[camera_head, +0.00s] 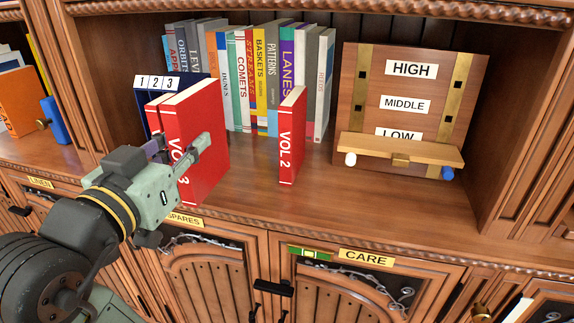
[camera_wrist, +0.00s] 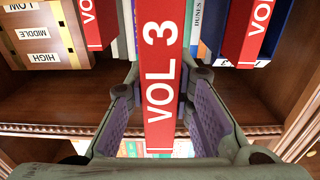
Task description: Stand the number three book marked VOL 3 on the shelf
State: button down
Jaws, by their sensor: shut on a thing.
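The red VOL 3 book (camera_head: 205,120) is upright at the shelf's front left, its white-lettered spine facing out. My gripper (camera_head: 180,150) is shut on it near the spine, one finger on each side. In the wrist view, the VOL 3 spine (camera_wrist: 160,75) fills the space between the purple pads of my gripper (camera_wrist: 163,95). My gripper hides part of its lettering in the head view. I cannot tell whether its bottom touches the shelf (camera_head: 250,185). The red VOL 2 book (camera_head: 291,140) stands upright on the shelf to the right, apart from it.
A blue holder marked 1 2 3 (camera_head: 190,82) stands behind VOL 3, with another red book (camera_head: 153,115) at it. A row of books (camera_head: 245,80) lines the back. A wooden HIGH/MIDDLE/LOW board (camera_head: 425,75) with a ledge (camera_head: 400,150) stands right. Shelf between VOL 2 and the board is clear.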

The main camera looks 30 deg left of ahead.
jog(key=shift+w+d+r, duration=0.1)
jog(key=shift+w+d, duration=0.1)
jog(key=shift+w, duration=0.1)
jog(key=w+a+f+p, duration=0.1)
jog(key=w+a+f, duration=0.1)
jog(key=w, duration=0.5)
jog(key=w+a+f+p, duration=0.1)
jog(key=w+a+f, duration=0.1)
jog(key=w, duration=0.6)
jog(key=shift+a+f, duration=0.35)
jog(key=shift+f, duration=0.15)
jog(key=shift+w+f, duration=0.1)
jog(key=c, duration=1.4)
grip_release()
